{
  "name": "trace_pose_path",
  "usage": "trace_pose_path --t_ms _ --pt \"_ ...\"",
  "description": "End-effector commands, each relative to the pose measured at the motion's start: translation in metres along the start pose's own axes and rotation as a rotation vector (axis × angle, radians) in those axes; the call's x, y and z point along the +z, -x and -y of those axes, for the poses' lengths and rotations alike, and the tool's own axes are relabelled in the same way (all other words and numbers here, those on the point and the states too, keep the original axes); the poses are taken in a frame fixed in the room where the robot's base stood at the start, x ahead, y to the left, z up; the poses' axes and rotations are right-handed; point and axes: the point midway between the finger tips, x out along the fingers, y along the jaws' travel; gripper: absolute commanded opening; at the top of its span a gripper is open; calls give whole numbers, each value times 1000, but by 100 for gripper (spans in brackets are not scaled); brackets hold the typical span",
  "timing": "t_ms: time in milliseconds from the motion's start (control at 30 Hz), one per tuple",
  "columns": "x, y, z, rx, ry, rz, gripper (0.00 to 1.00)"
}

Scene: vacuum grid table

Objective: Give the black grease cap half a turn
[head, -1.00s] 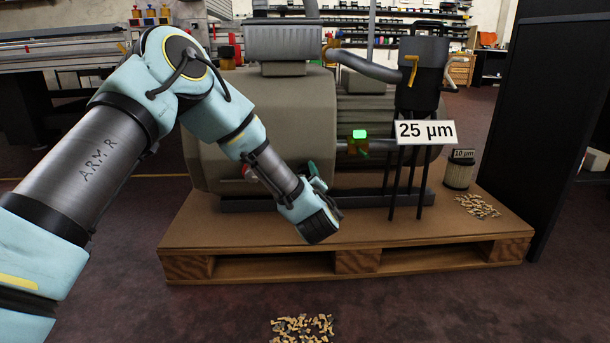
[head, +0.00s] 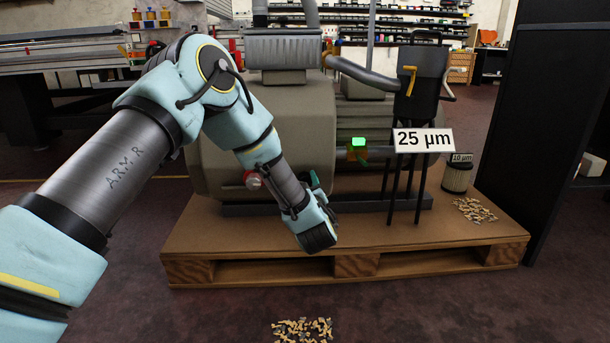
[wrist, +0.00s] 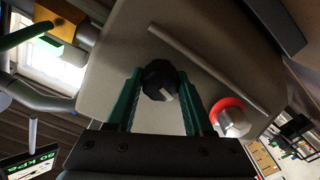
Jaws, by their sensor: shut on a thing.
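The black grease cap (wrist: 160,80) is on the grey housing of the pump in the wrist view. It is dark and faceted, with a pale mark on its lower right edge. My gripper (wrist: 159,74) has its two green fingers on either side of the cap, shut on it at the fingertips. In the head view my gripper (head: 315,182) is low in front of the pump (head: 300,115), with one green finger showing. My own wrist hides the cap there.
A red-ringed silver knob (wrist: 230,116) sits just right of my right finger; it also shows in the head view (head: 253,180). A thin grey rod (wrist: 205,68) runs beyond the cap. The pump stands on a wooden pallet (head: 260,235). A black filter stand (head: 420,80) is to the right.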

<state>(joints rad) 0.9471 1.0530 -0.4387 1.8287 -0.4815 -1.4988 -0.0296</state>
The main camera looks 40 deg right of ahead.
Motion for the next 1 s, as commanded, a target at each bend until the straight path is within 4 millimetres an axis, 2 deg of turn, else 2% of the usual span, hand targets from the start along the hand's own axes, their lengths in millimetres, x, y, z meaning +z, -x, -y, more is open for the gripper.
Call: trace_pose_path --t_ms 1000 --pt "-1 1 -2 26 -970 -22 0"
